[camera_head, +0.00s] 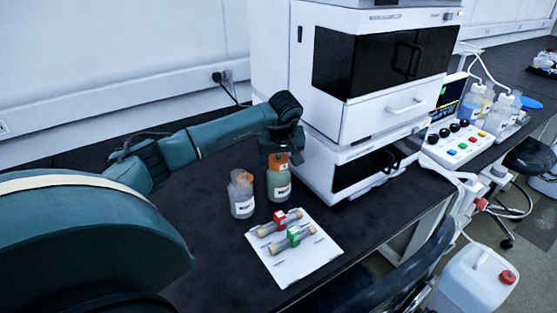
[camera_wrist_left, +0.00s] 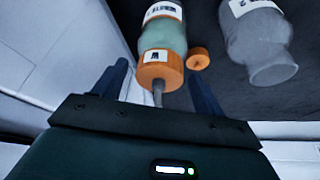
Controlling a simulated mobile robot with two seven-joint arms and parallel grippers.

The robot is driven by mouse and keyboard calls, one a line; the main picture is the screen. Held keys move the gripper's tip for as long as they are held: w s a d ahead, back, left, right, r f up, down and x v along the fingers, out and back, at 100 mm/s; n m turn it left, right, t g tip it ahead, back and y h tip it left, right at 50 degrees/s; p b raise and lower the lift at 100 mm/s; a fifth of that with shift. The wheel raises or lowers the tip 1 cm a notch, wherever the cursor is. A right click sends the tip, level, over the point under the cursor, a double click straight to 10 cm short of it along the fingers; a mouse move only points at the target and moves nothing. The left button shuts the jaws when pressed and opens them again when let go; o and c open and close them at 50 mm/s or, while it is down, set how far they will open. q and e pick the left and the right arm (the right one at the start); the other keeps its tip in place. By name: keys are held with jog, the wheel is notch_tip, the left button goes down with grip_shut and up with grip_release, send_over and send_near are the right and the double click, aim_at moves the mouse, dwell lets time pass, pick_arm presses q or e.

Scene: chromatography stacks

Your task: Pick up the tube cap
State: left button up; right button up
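The orange tube cap (camera_wrist_left: 160,72) is on top of a green-tinted bottle (camera_wrist_left: 165,38), with a thin tube coming out of it. In the head view the cap (camera_head: 279,160) shows on the labelled green bottle (camera_head: 279,183), just under my left gripper (camera_head: 277,148). In the left wrist view my left gripper (camera_wrist_left: 160,85) is open, with one finger on each side of the cap and visible gaps between. A second, plain orange cap (camera_wrist_left: 197,59) lies beside the bottle, close to my right-hand finger in that view. My right gripper is not in view.
A clear labelled bottle (camera_head: 242,199) stands left of the green one, with orange showing at its top. A white sheet (camera_head: 295,264) holds tubes with red and green blocks. The white instrument stack (camera_head: 360,120) stands close behind at the right. The dark bench front-left is clear.

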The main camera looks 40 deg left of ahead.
pick_arm(q)
jog(key=c, duration=0.9)
jog(key=shift+c, duration=0.2)
